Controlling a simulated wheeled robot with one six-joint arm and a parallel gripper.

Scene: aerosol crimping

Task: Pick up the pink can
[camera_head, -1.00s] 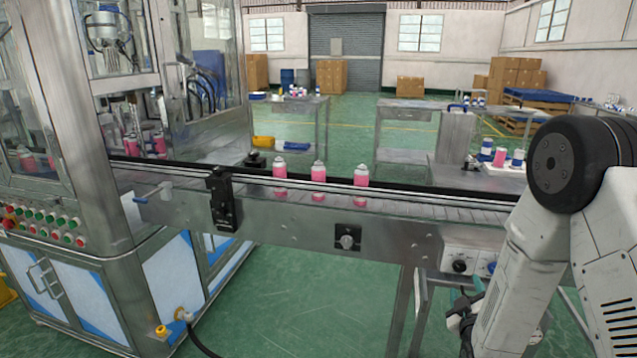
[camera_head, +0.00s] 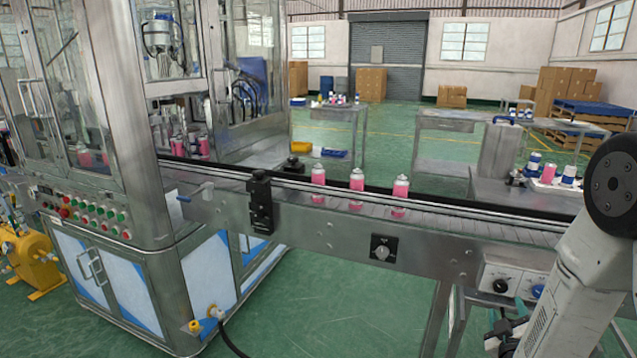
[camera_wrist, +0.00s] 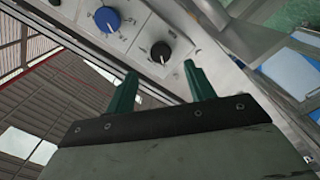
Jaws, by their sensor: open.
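Three pink cans with pale tops stand upright in a row on the conveyor: a left one (camera_head: 318,184), a middle one (camera_head: 356,188) and a right one (camera_head: 400,195). My gripper (camera_wrist: 159,86) shows in the wrist view with its two green fingers apart and nothing between them. It faces a control panel with a blue knob (camera_wrist: 108,19) and a black knob (camera_wrist: 160,52). No can shows in the wrist view.
The conveyor (camera_head: 330,222) runs from the glazed machine (camera_head: 110,150) at left, which holds more pink cans. A black sensor block (camera_head: 261,203) stands at the conveyor's near side. Behind are a metal table (camera_head: 447,124) and a tray with cans (camera_head: 550,184). Green floor in front is open.

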